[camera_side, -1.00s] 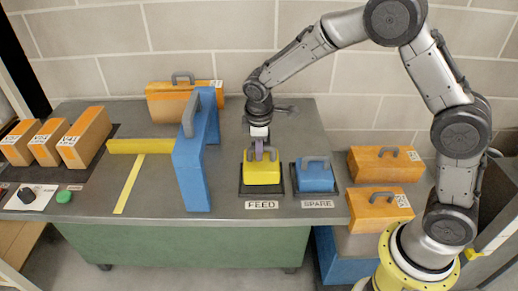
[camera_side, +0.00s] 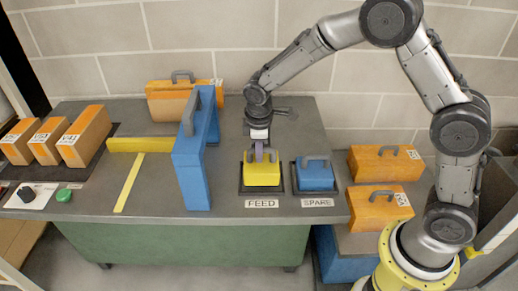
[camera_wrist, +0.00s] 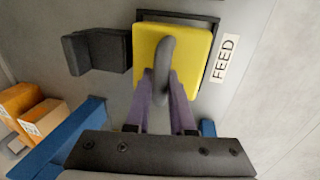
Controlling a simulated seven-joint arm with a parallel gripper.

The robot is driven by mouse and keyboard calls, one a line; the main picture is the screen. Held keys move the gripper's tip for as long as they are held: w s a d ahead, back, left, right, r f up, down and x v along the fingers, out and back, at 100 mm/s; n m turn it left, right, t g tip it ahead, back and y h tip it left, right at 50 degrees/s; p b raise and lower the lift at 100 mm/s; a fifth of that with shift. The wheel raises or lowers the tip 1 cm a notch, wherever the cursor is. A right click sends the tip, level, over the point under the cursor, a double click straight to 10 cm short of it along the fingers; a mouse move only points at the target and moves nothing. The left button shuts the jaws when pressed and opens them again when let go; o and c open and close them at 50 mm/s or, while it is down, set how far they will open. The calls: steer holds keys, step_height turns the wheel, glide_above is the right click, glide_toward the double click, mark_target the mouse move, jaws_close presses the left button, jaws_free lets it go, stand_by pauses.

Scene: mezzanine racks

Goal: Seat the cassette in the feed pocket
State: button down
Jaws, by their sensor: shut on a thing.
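The yellow cassette (camera_side: 262,175) is at the black-rimmed feed pocket (camera_side: 246,191), behind the FEED label (camera_side: 262,204). My gripper (camera_side: 259,152) is above it, its purple fingers shut on the cassette's grey handle. In the wrist view my gripper (camera_wrist: 161,88) holds the handle from both sides. There the cassette (camera_wrist: 148,45) looks roughly square with the pocket's dark rim (camera_wrist: 214,50), which shows along the top and right edges. The cassette looks upright. I cannot tell how deep it sits or whether it touches the pocket floor.
A blue cassette (camera_side: 316,178) with a grey handle stands at the SPARE label, close on the right. A tall blue block (camera_side: 191,175) stands to the left. An orange case (camera_side: 165,105) is behind it. A dark grey block (camera_wrist: 97,50) is beside the cassette in the wrist view.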

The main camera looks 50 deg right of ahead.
steer(key=shift+f, duration=1.05)
stand_by(0.4)
steer(key=c, duration=0.7)
jaws_free()
steer(key=shift+f, duration=0.1)
